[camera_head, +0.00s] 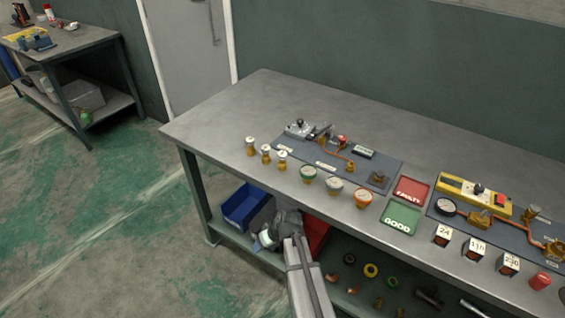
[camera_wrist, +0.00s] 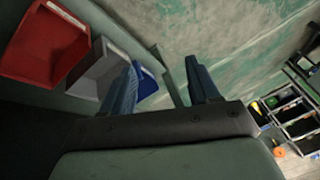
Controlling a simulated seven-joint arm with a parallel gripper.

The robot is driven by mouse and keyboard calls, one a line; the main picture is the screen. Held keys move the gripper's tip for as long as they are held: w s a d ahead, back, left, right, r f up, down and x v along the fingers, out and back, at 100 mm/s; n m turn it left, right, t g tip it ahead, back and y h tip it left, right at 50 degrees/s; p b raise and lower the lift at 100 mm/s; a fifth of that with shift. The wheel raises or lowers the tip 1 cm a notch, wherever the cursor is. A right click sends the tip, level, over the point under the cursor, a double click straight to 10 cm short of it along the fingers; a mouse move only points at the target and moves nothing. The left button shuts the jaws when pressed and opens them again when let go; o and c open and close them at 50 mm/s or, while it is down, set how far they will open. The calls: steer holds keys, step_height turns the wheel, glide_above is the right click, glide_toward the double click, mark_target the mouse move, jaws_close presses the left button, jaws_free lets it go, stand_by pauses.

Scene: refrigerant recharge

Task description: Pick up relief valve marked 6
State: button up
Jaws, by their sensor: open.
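Three small brass valves with white caps stand upright in a short slanting row near the left end of the workbench (camera_head: 218,118): a left valve (camera_head: 250,146), a middle valve (camera_head: 266,154) and a right valve (camera_head: 282,160). Their marks are too small to read, so I cannot tell which is marked 6. My gripper (camera_head: 266,240) is in front of the bench's front edge, below and apart from the valves. The wrist view shows its two fingers spread with nothing between them (camera_wrist: 161,68). No valve shows in the wrist view.
Three round gauges (camera_head: 334,186) stand right of the valves, before a dark board (camera_head: 325,158) with fittings. A red FAULTY tray (camera_head: 411,190) and green GOOD tray (camera_head: 400,218) lie farther right. Blue bin (camera_head: 247,206) is on the lower shelf. The bench's left end is clear.

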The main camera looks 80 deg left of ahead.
steer(key=s+a+r+n, duration=0.2)
steer(key=s+a+r, duration=0.2)
steer(key=s+r, duration=0.45)
step_height(320, 180, up, 30)
steer(key=m+t+y, duration=0.1)
steer(key=m+t, duration=0.2)
glide_above(283, 155)
steer(key=w+d, duration=0.1)
steer(key=d, duration=0.4)
steer(key=x, duration=0.7)
steer(key=shift+a+f, duration=0.25)
steer(key=shift+a, duration=0.25)
steer(key=shift+a+x, duration=0.2)
steer(key=shift+x, duration=1.05)
steer(key=shift+a+x, duration=0.25)
steer(key=shift+x, duration=1.05)
steer(key=shift+w+r, duration=0.15)
steer(key=shift+c, duration=0.4)
steer(key=c, duration=0.9)
